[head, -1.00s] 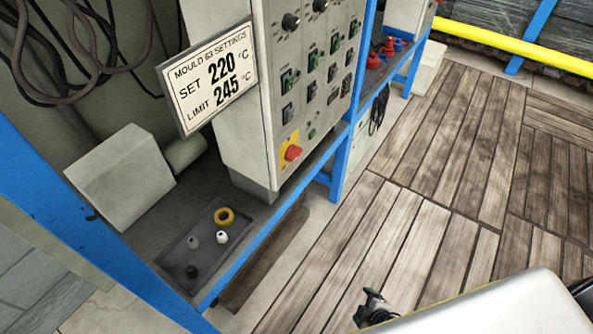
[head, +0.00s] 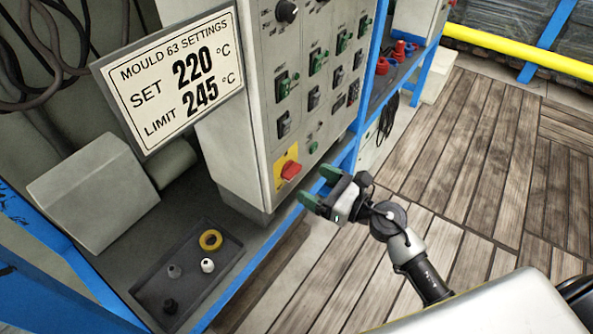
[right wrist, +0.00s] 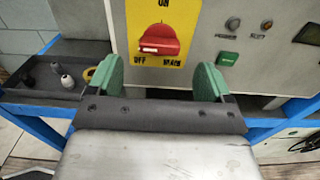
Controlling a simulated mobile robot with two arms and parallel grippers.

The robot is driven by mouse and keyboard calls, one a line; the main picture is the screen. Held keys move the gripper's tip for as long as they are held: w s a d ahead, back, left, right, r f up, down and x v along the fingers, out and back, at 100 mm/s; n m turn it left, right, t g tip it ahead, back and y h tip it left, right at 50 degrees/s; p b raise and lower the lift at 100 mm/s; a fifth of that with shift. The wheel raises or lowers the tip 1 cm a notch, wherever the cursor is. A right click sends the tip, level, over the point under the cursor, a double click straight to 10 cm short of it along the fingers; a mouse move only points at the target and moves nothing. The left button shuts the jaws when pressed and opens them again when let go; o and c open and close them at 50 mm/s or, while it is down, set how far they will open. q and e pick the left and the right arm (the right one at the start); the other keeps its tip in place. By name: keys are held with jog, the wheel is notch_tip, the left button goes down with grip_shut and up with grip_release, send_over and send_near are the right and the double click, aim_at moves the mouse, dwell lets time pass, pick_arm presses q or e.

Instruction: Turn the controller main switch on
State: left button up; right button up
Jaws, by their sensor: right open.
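The controller main switch is a red rotary knob (head: 290,170) on a yellow plate, low on the grey controller panel (head: 268,95). In the right wrist view the red knob (right wrist: 158,42) shows ahead, with ON above it and OFF at its lower left. I cannot tell for sure which mark it points to. My right gripper (head: 320,187), with green fingertips, is open and empty, to the right of the knob in the head view and apart from it. In the right wrist view the fingers (right wrist: 158,77) stand either side below the knob. My left gripper is not in view.
A settings sign (head: 172,80) reads SET 220 °C, LIMIT 245 °C. A dark tray (head: 200,290) with small parts and a yellow ring sits on the shelf below. A blue frame post (head: 372,70) stands right of the panel. The wooden floor (head: 480,150) is clear.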

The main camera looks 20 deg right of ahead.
aim_at(296, 174)
jog(key=x, duration=0.5)
jog(key=shift+w+a, duration=0.2)
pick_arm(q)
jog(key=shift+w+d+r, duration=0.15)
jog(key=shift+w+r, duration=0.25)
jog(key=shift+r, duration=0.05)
pick_arm(e)
jog(key=c, duration=0.9)
